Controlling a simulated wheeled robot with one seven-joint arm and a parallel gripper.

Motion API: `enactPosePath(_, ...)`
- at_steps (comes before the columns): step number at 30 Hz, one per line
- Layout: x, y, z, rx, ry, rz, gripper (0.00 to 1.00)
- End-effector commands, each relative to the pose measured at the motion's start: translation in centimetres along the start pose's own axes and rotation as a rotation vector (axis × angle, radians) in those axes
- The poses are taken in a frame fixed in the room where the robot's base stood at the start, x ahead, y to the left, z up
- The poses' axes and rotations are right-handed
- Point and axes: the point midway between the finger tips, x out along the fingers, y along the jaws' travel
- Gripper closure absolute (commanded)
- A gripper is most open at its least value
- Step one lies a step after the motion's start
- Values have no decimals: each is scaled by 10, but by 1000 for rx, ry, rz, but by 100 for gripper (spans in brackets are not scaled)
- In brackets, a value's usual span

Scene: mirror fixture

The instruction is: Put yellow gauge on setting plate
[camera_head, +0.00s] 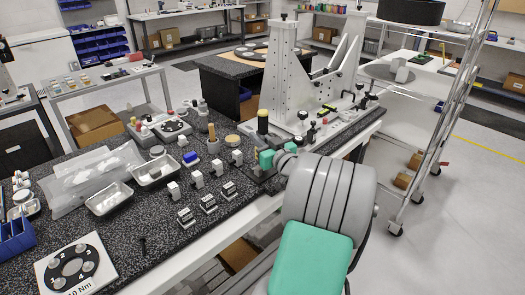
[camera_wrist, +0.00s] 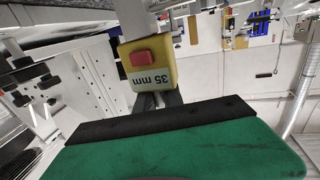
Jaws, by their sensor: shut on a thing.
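In the head view my gripper (camera_head: 268,158) is low beside the front left corner of the grey fixture, over the bench's right part. The gauge is mostly hidden there by my gripper and arm. I cannot tell which surface is the setting plate, or whether the gauge touches anything below it.
The tall grey fixture (camera_head: 283,75) stands just behind my gripper. A dark post with a yellow top (camera_head: 263,124) is close by. Several small grey blocks (camera_head: 197,180) stand left of my gripper on the speckled bench (camera_head: 150,222). A plate with numbered discs (camera_head: 97,250) lies front left.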

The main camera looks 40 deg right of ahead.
Motion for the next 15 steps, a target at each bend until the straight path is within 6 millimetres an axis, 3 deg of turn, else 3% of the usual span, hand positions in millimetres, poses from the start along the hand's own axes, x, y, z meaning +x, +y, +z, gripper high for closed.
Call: enactPosePath(15,0,0,8,-1,1,0,100)
